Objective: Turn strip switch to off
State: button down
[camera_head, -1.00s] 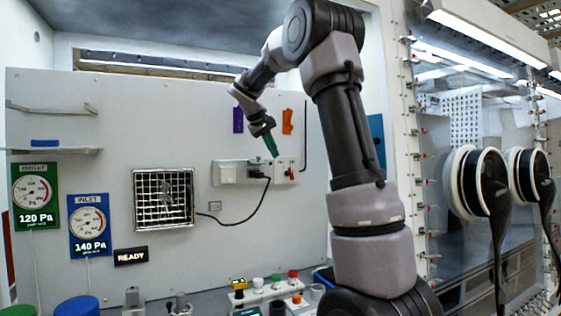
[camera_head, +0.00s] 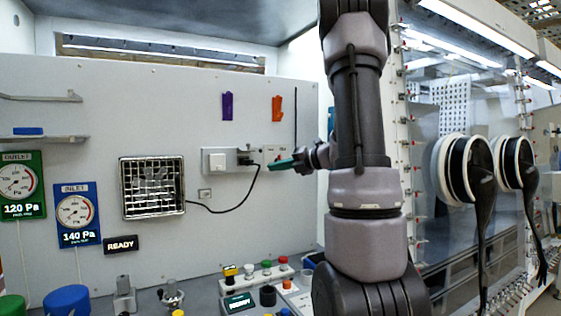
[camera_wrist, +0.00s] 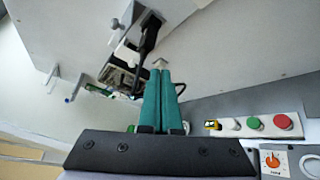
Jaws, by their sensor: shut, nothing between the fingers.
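The power strip (camera_head: 230,161) is fixed to the grey wall panel, with a black plug and cable at its middle. Its right end plate (camera_head: 276,152) carries small red marks, where the red switch showed earlier. The switch's position cannot be read, as my gripper covers part of that end. My gripper (camera_head: 269,166), with green fingers, is shut and empty, pointing left just at the lower edge of the end plate; contact cannot be told. In the wrist view the shut fingers (camera_wrist: 164,72) point up toward the panel, with the strip (camera_wrist: 128,45) at upper left.
Left are a metal grille (camera_head: 153,187) and gauges (camera_head: 78,214). Below stands a control box with coloured buttons (camera_head: 267,268). Purple (camera_head: 227,106) and orange (camera_head: 277,108) items hang above.

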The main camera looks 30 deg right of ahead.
jog(key=d+r+m+t+h, duration=0.1)
jog(key=d+m+t+h, duration=0.2)
jog(key=d+m, duration=0.25)
jog(key=r+x, duration=0.1)
jog(key=x, duration=0.9)
jog(key=shift+s+d+r+m, duration=0.15)
jog(key=shift+d+m, duration=0.2)
jog(key=shift+d, duration=1.5)
jog(key=m, duration=0.1)
jog(key=d+m+t, duration=0.1)
jog(key=shift+d+r+m+y, duration=0.1)
jog(key=shift+r+m+y, duration=0.1)
jog(key=shift+m+y, duration=0.15)
